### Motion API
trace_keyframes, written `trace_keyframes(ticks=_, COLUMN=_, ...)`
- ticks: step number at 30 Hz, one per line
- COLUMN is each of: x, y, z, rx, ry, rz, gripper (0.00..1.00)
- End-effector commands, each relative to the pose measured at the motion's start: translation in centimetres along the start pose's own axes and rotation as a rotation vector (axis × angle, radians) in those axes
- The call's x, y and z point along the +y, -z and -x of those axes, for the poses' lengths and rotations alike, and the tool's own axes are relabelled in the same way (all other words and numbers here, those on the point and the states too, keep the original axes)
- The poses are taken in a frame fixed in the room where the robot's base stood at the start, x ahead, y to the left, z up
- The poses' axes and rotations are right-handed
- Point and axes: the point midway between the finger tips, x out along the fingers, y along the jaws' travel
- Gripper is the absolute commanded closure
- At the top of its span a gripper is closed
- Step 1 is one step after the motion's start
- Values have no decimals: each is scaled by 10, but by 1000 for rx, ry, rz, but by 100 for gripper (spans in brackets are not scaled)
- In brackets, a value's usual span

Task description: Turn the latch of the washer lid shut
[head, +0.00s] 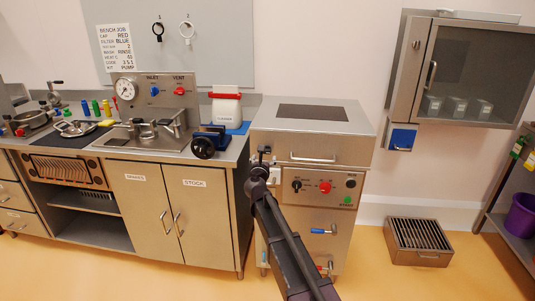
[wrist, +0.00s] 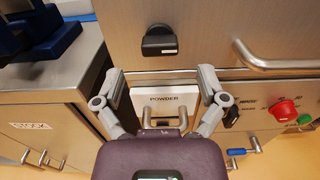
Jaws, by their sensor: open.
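The washer is the steel cabinet in the middle of the head view, with its lid (head: 330,118) down over the top. The lid's front has a bar handle (head: 313,158), which also shows in the wrist view (wrist: 275,62). The latch is a small black knob (wrist: 159,42) on the steel front, left of the handle, lying roughly level in the wrist view. My gripper (wrist: 160,80) is open and empty, its fingers spread below the latch and apart from it. In the head view my gripper (head: 263,154) is at the washer's upper left front and hides the latch area.
Below the latch is a white panel marked POWDER (wrist: 166,98) with a metal handle. A red knob (head: 325,187) is to the right. The steel bench (head: 120,152) with a blue clamp-like device (head: 208,141) stands close on the left. The floor right of the washer has a grated box (head: 419,241).

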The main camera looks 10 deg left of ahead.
Motion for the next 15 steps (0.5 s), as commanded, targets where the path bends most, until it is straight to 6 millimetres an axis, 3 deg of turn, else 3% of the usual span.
trace_keyframes(ticks=1, x=1, y=0, z=-12, rx=0, ry=0, rz=0, gripper=9)
trace_keyframes(ticks=6, x=1, y=0, z=-32, rx=0, ry=0, rz=0, gripper=9)
trace_keyframes(ticks=15, x=0, y=0, z=-48, rx=0, ry=0, rz=0, gripper=9)
